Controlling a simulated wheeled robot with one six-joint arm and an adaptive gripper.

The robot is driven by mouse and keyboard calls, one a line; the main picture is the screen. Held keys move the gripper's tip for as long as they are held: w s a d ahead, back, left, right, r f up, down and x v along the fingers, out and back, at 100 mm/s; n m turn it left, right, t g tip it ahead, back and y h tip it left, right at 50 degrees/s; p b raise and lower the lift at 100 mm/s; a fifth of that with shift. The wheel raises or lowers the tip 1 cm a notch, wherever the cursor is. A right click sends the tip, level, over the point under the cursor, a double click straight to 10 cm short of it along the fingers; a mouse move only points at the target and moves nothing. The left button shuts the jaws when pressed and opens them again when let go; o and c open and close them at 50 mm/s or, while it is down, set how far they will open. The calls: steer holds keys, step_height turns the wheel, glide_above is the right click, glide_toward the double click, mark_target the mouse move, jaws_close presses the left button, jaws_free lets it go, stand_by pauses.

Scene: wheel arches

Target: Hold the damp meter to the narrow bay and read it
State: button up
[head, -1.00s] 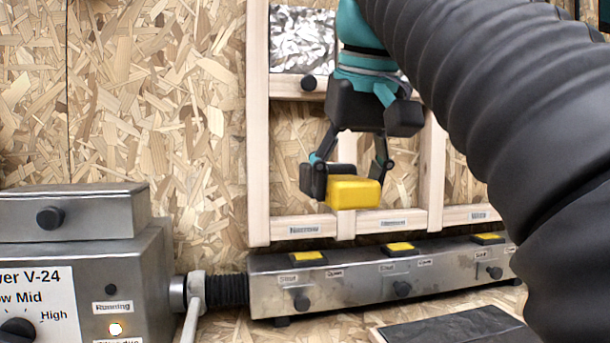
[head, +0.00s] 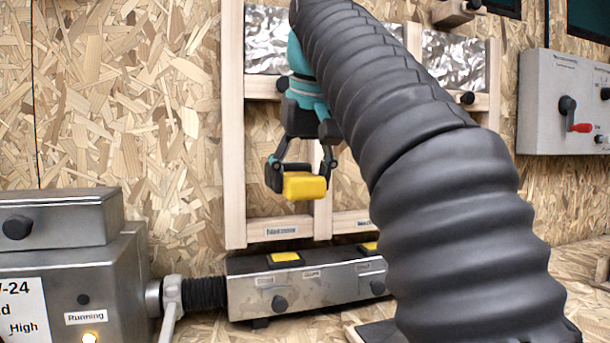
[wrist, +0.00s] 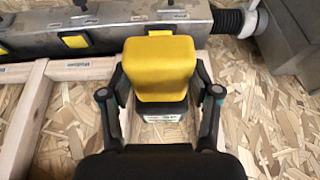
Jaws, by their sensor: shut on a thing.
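The yellow damp meter (head: 304,186) is held in my gripper (head: 300,172), which is shut on it, in front of the wall frame. In the wrist view the meter (wrist: 160,68) sits between the two fingers (wrist: 160,98), with a small label or display on its dark near end, too small to read. The narrow bay (head: 262,150) is the left bay of the wooden frame, with a "Narrow" label (head: 282,231) on its bottom rail. The meter is in front of this bay's right side, near the upright (head: 323,215). I cannot tell whether it touches anything.
A metal manifold (head: 315,290) with yellow-topped ports runs below the frame. A metal blower unit (head: 75,260) with a lit lamp stands at the left. Foil-faced panels (head: 275,40) fill the upper bays. A grey switch box (head: 560,100) hangs at the right.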

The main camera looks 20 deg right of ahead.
mark_target(294, 172)
steer(key=shift+w, duration=2.2)
steer(key=shift+w, duration=0.2)
steer(key=shift+s, duration=0.1)
steer(key=s+b, duration=0.2)
steer(key=s, duration=0.8)
steer(key=shift+w, duration=0.1)
